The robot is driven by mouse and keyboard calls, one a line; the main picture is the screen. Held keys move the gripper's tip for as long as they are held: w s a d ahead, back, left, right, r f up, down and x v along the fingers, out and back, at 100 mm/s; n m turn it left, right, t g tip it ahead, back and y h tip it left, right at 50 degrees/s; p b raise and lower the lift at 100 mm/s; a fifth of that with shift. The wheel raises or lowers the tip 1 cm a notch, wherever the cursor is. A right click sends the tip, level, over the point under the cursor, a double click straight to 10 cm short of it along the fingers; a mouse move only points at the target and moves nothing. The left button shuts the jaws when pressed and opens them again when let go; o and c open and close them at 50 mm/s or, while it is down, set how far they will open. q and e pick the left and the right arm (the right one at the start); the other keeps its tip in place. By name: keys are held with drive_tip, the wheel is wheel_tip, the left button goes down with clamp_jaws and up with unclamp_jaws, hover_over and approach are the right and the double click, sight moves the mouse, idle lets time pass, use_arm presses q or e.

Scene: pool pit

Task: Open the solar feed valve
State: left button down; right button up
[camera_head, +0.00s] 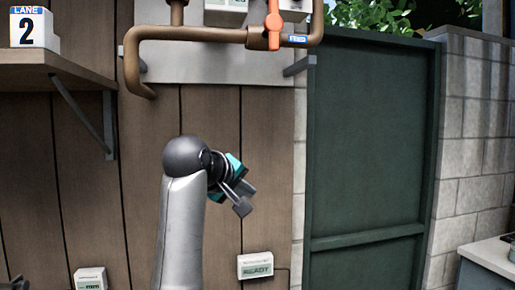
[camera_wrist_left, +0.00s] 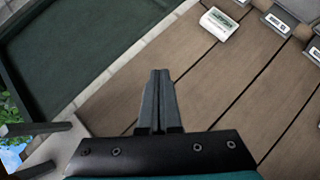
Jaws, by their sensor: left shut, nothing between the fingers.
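An orange valve handle (camera_head: 273,24) stands upright on brown piping at the top of the head view, with its upper end close to the frame edge. A small blue label (camera_head: 297,39) sits just right of it; its text is too small to read. My left gripper (camera_head: 243,206) is well below the handle, in front of the plank wall, touching nothing. In the left wrist view its two fingers (camera_wrist_left: 160,76) are together and empty. The valve handle cannot be made out in the wrist view. My right gripper is not in view.
The brown pipe (camera_head: 190,34) bends down left of the valve. A shelf (camera_head: 60,75) with a "LANE 2" sign (camera_head: 35,28) juts out at left. A labelled box (camera_head: 255,266) is low on the wall. A green door (camera_head: 365,140) and block wall are at right.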

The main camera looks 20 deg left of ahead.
use_arm(q)
drive_tip(key=s+r+n+t+h, duration=0.1)
drive_tip(key=s+r, duration=0.3)
drive_tip(key=r, duration=0.6)
drive_tip(key=s+a+r+n+t+h, duration=0.1)
drive_tip(key=s+r, duration=0.4)
drive_tip(key=r, duration=0.6)
drive_tip(key=s+r+n+t, duration=0.2)
drive_tip(key=s+r, duration=0.3)
drive_tip(key=r, duration=0.5)
drive_tip(key=shift+s+a+r+n+t+h, duration=0.2)
drive_tip(key=shift+a+r+n+t+h, duration=0.1)
drive_tip(key=shift+a+r+t+h, duration=0.15)
drive_tip(key=shift+w, duration=0.1)
drive_tip(key=p, duration=0.3)
approach(270, 29)
drive_tip(key=w+a+f, duration=0.2)
drive_tip(key=w+a, duration=0.1)
drive_tip(key=w, duration=0.1)
drive_tip(key=shift+w+d+r, duration=0.1)
drive_tip(key=shift+w+d, duration=0.6)
drive_tip(key=shift+d, duration=0.15)
drive_tip(key=shift+w+d+r, duration=0.1)
drive_tip(key=shift+w+d, duration=0.55)
drive_tip(key=shift+d, duration=0.25)
drive_tip(key=shift+f, duration=0.15)
drive_tip(key=shift+d+f+n+t, duration=0.1)
drive_tip(key=shift+n+t, duration=0.15)
drive_tip(key=shift+n, duration=0.05)
